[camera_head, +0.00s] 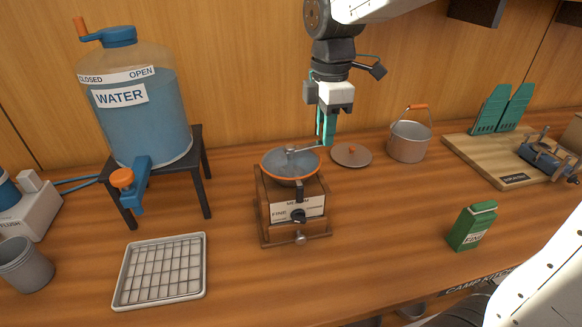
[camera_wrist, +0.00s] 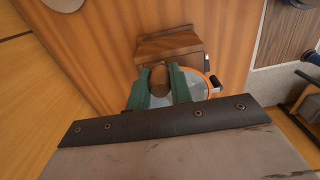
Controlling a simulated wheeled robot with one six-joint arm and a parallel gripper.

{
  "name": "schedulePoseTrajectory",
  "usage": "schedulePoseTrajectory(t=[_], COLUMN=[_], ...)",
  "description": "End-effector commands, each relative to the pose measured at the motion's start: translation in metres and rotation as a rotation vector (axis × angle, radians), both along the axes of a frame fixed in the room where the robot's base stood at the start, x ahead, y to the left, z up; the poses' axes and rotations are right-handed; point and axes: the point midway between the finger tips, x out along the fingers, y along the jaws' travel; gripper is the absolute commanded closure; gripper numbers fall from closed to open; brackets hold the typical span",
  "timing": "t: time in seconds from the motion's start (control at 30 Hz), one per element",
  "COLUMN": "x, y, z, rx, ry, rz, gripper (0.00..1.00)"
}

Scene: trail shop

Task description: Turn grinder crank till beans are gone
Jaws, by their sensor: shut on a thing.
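The grinder (camera_head: 290,205) is a wooden box with a grey, orange-rimmed hopper (camera_head: 274,167) and a dial plate on its front. Its metal crank arm (camera_head: 304,149) reaches from the hopper's middle to the right. My gripper (camera_head: 327,130) points down at the hopper's right edge, its teal fingers shut on the crank's knob. In the wrist view, the gripper (camera_wrist: 161,88) has its green fingers on both sides of the brown crank knob (camera_wrist: 159,78), over the hopper (camera_wrist: 199,85). I see no beans in the hopper; its bottom is partly hidden.
A round lid (camera_head: 351,155) and a pot (camera_head: 408,142) stand close to the right of my gripper. A water tank (camera_head: 135,110) on a black stand and a rack tray (camera_head: 120,284) are at left. A green box (camera_head: 472,226) stands at right.

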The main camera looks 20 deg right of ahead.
Motion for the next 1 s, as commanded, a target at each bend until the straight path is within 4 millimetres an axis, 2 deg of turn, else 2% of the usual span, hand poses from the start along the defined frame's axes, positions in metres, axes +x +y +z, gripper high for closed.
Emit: schedulePoseTrajectory(t=[0.37,0.7,1.0], x=[-0.004,-0.039,-0.039], y=[0.001,0.006,0.005], z=[-0.001,-0.001,0.0], rx=[0.003,0.004,0.003], ry=[0.001,0.0,-0.001], rz=[-0.001,0.001,-0.002], gripper=[1.0,1.0,1.0])
